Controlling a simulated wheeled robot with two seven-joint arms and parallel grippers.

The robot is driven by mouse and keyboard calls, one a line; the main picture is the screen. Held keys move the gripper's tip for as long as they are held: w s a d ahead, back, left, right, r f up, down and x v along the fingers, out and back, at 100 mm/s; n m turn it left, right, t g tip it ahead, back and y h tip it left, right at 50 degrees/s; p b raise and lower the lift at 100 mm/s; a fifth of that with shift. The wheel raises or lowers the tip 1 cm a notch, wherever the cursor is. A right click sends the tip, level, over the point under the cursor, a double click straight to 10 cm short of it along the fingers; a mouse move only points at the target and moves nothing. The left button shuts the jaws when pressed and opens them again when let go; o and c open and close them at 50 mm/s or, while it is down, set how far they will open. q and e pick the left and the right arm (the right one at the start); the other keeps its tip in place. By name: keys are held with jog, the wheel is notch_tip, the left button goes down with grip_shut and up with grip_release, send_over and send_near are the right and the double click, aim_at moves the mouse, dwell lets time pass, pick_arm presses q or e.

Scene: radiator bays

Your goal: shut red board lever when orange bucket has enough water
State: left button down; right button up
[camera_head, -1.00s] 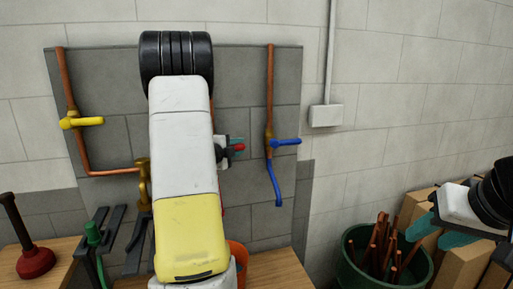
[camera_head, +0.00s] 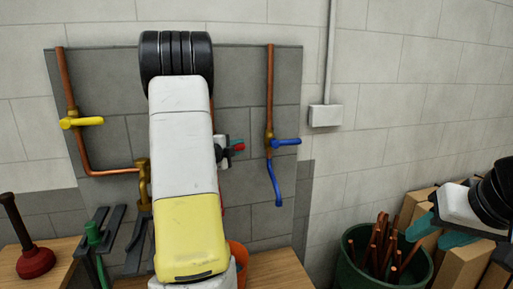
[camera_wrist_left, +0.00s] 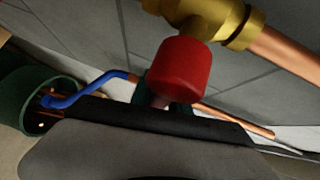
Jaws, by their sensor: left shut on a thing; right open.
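The red lever (camera_head: 238,147) shows only as a small tip beside my left arm in the head view. In the left wrist view its red handle (camera_wrist_left: 183,66) is large, below a brass valve body (camera_wrist_left: 215,18). My left gripper (camera_head: 232,146) is shut on the red lever, its teal fingertips at the handle. The orange bucket (camera_head: 241,256) stands on the wooden bench, mostly hidden behind my left arm. Its water level is hidden. My right gripper (camera_head: 445,226) is open and empty at the right, near cardboard boxes.
A yellow lever (camera_head: 82,121) and a blue lever (camera_head: 286,142) sit on copper pipes on the grey board. A green bin (camera_head: 351,266) holds several copper offcuts. A plunger (camera_head: 35,262) and a green-handled tool (camera_head: 94,233) are at the left.

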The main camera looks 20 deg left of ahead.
dwell(0.6)
pick_arm(q)
jog(key=r+n+t, duration=0.3)
jog(key=r+n, duration=0.1)
jog(key=shift+s+a+t, duration=0.25)
jog(key=shift+a+t, duration=0.05)
jog(key=shift+t, duration=0.1)
jog(key=c, duration=1.3)
grip_release()
jog(key=shift+o, duration=0.2)
jog(key=v, duration=0.8)
jog(key=shift+f, duration=0.1)
